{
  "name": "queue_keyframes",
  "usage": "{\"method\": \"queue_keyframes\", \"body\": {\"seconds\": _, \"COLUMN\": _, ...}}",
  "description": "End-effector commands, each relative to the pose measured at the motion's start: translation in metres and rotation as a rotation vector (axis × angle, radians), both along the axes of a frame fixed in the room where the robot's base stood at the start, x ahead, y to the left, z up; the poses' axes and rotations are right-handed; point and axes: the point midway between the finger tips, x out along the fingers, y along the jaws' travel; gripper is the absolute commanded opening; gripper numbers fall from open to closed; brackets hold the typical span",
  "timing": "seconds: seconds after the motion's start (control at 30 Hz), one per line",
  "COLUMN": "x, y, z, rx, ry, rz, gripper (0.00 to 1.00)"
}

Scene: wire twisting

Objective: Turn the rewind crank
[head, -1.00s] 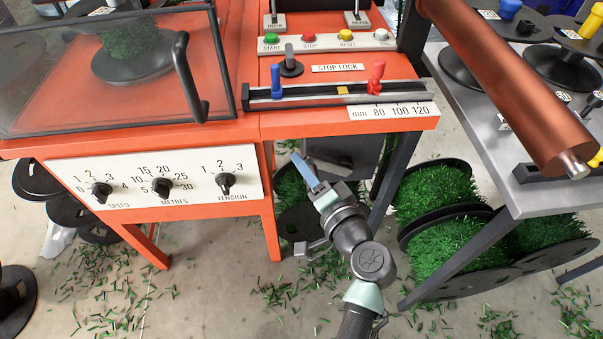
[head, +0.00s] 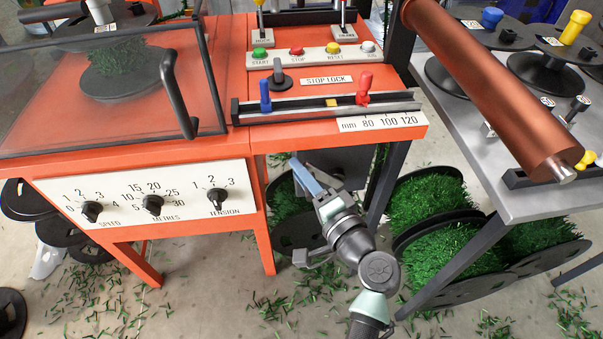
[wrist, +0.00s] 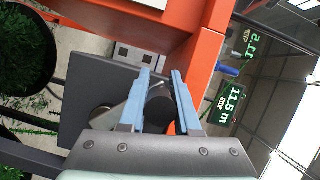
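A crank shows in the wrist view on a dark plate (wrist: 80,85): a round hub at the left, a grey arm, and a dark cylindrical handle (wrist: 160,108). My gripper (wrist: 161,74) is open, with its two blue fingers on either side of the handle in the picture. I cannot tell whether they touch it. In the head view my gripper (head: 305,177) is below the front edge of the orange machine (head: 100,170), in front of the dark plate (head: 345,160). The crank is hard to make out there, hidden behind the gripper and machine.
The machine's leg (head: 257,220) stands left of my gripper and a dark table leg is to its right. Spools of green bristle (head: 440,235) stand lower right. A copper roller (head: 490,85) lies at upper right. A display (wrist: 230,103) reads 11.5 m.

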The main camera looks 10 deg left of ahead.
Motion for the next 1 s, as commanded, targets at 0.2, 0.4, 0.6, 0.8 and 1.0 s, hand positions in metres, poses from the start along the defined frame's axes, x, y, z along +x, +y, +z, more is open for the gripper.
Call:
{"method": "queue_keyframes", "body": {"seconds": 0.2, "x": 0.000, "y": 0.000, "z": 0.001, "rx": -0.001, "ry": -0.002, "rz": 0.000, "gripper": 0.59}}
{"method": "queue_keyframes", "body": {"seconds": 0.4, "x": 0.000, "y": 0.000, "z": 0.000, "rx": -0.001, "ry": -0.001, "rz": 0.000, "gripper": 0.59}}
{"method": "queue_keyframes", "body": {"seconds": 0.6, "x": -0.012, "y": -0.011, "z": 0.001, "rx": -0.002, "ry": 0.000, "rz": -0.002, "gripper": 0.59}}
{"method": "queue_keyframes", "body": {"seconds": 0.8, "x": -0.045, "y": -0.038, "z": 0.006, "rx": -0.002, "ry": 0.002, "rz": -0.004, "gripper": 0.59}}
{"method": "queue_keyframes", "body": {"seconds": 1.0, "x": -0.076, "y": -0.065, "z": 0.009, "rx": -0.001, "ry": 0.000, "rz": -0.003, "gripper": 0.59}}
